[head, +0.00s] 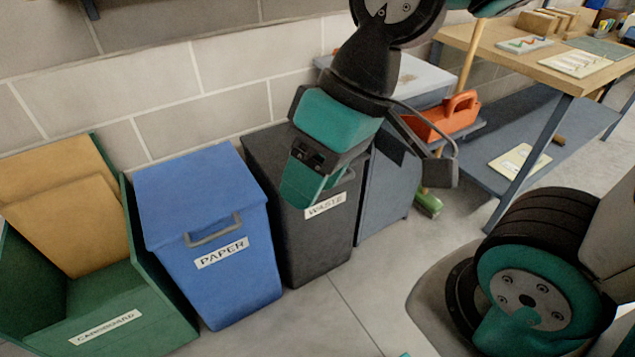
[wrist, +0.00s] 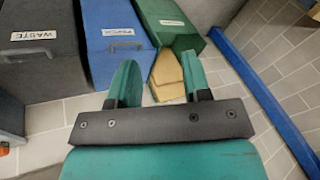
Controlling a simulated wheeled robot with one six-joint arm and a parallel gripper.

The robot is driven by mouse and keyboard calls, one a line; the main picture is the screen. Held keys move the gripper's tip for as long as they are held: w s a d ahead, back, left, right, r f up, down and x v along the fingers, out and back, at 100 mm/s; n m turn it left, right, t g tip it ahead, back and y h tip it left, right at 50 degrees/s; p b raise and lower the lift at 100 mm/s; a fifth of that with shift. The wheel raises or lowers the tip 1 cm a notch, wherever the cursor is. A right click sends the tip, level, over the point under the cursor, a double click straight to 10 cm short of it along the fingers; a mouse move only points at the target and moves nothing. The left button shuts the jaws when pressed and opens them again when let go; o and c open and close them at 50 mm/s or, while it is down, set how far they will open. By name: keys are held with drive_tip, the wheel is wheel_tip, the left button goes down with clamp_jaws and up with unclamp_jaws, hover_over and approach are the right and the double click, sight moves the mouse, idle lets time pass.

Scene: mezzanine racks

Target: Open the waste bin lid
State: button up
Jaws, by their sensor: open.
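The waste bin (head: 318,250) is dark grey, with a white WASTE label (head: 325,206) on its front. Its lid (head: 266,152) looks shut, though my arm covers much of the top. In the wrist view the waste bin (wrist: 45,78) is at the left edge, with its bar handle (wrist: 25,53) close to the label. My gripper (head: 308,196) hangs in front of the bin's upper part in the head view, fingers downward. In the wrist view its two fingers (wrist: 158,66) are apart with nothing between them, clear of the waste handle.
A blue PAPER bin (head: 212,282) with a handle stands left of the waste bin. A green CARDBOARD bin (head: 150,318) holding brown sheets is farther left. A grey cabinet (head: 388,200) with an orange toolbox (head: 450,115) is on the right, near a workbench (head: 560,58). Floor in front is clear.

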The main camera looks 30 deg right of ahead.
drive_tip(key=w+d+f+m+t+b, duration=0.3)
drive_tip(key=w+f+m+b, duration=0.15)
drive_tip(key=f+b, duration=0.35)
drive_tip(key=w+d+f+m+t+y+b, duration=0.1)
drive_tip(key=w+d+f+m+t+b, duration=0.15)
drive_tip(key=w+f+b, duration=0.45)
drive_tip(key=w+d+f+m+t+b, duration=0.2)
drive_tip(key=d+f+m+b, duration=0.15)
drive_tip(key=f+b, duration=0.65)
drive_tip(key=w+d+f+m+t+h+b, duration=0.2)
drive_tip(key=d+f+m+t+h+b, duration=0.15)
drive_tip(key=d+f+m+b, duration=0.4)
drive_tip(key=w+d+f+m+t+h+b, duration=0.2)
drive_tip(key=w+d+f+m+t+b, duration=0.25)
drive_tip(key=d+b, duration=0.55)
drive_tip(key=w+f+p, duration=0.2)
drive_tip(key=w+p, duration=0.3)
drive_tip(key=w, duration=0.2)
drive_tip(key=w+a+f+p, duration=0.1)
drive_tip(key=w+f+p, duration=0.2)
drive_tip(key=w+p, duration=0.2)
drive_tip(key=w, duration=0.3)
drive_tip(key=shift+w+m+g+p, duration=0.2)
drive_tip(key=shift+m+g+p, duration=0.1)
drive_tip(key=shift+m+g, duration=0.05)
drive_tip(key=shift+a, duration=0.1)
drive_tip(key=shift+c, duration=0.3)
clamp_jaws()
